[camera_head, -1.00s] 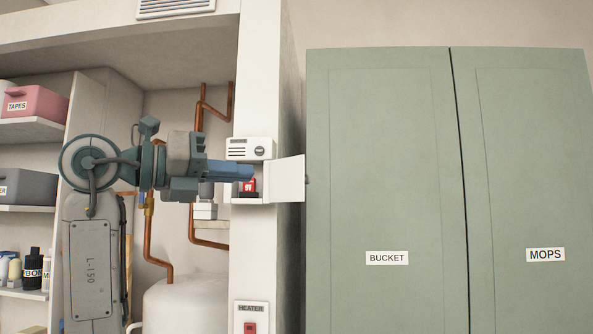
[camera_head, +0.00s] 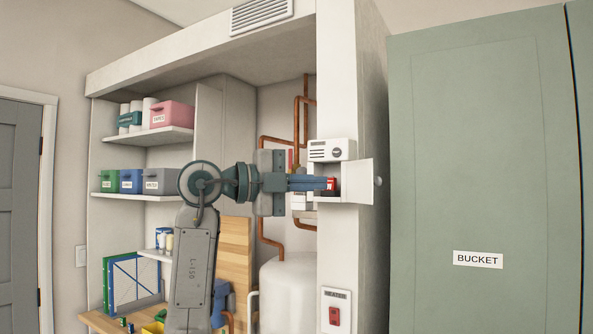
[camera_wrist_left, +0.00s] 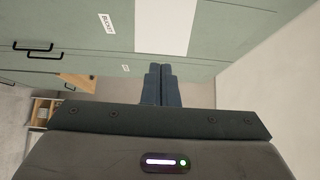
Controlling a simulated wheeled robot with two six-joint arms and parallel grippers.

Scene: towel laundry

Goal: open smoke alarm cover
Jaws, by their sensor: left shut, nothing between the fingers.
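The smoke alarm (camera_head: 331,150) is a white box with slots and a round dark dial on the white pillar. Below its slotted top, the cover (camera_head: 358,182) is a white panel standing out to the right, swung open. A small red part (camera_head: 332,183) shows in the opening beside it. My left gripper (camera_head: 326,184) is shut and empty, its blue fingertips in front of the opening by the red part; contact cannot be told. In the left wrist view, the closed fingertips (camera_wrist_left: 160,69) point toward the white cover (camera_wrist_left: 163,25). My right gripper is out of view.
A green cabinet (camera_head: 480,150) labelled BUCKET stands at the right. A grey door (camera_head: 20,200) is at far left.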

